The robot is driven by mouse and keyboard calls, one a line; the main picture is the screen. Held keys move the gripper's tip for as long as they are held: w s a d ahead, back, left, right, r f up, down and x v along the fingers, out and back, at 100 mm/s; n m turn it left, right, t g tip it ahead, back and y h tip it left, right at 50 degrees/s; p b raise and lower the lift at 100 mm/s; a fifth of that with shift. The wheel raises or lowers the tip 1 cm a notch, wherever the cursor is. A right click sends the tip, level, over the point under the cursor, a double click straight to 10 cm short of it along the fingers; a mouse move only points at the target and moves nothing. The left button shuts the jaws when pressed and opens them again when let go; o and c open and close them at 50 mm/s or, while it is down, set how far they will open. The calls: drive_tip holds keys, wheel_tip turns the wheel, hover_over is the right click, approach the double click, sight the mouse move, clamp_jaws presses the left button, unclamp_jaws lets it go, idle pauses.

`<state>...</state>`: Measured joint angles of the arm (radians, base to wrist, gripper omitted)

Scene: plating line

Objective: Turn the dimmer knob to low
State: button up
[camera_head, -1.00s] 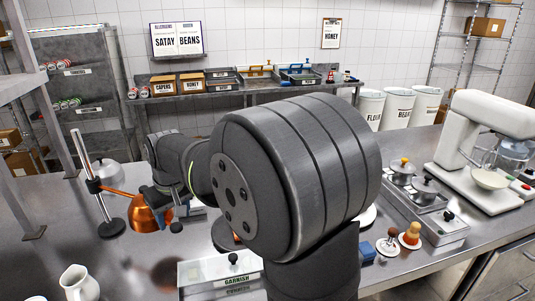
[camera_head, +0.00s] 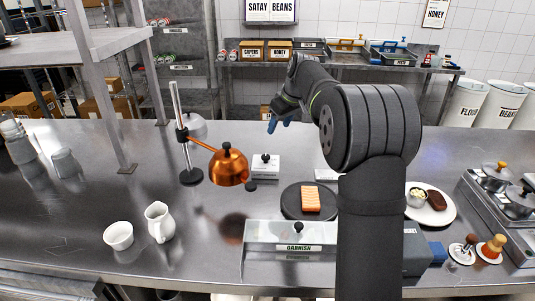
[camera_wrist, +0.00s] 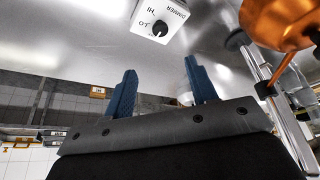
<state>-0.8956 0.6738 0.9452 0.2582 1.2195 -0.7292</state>
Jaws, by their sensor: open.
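The dimmer is a small white box (camera_head: 265,171) with a black knob (camera_head: 265,157) on top, on the steel counter right of the copper lamp. In the wrist view the dimmer box (camera_wrist: 157,14) shows the labels HI, LO and DIMMER beside its black knob (camera_wrist: 160,30). The knob's exact setting is too small to read. My gripper (camera_head: 279,123) is above and behind the dimmer in the head view. In the wrist view my gripper (camera_wrist: 162,80) has its two blue fingers apart, with nothing between them, and the knob lies beyond their tips.
The copper lamp (camera_head: 228,170) hangs from a stand (camera_head: 187,150) close left of the dimmer. A white jug (camera_head: 159,223) stands front left.

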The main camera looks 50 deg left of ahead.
sight(266, 156)
drive_tip(key=x, duration=1.5)
drive_tip(key=shift+f, duration=0.3)
drive_tip(key=c, duration=1)
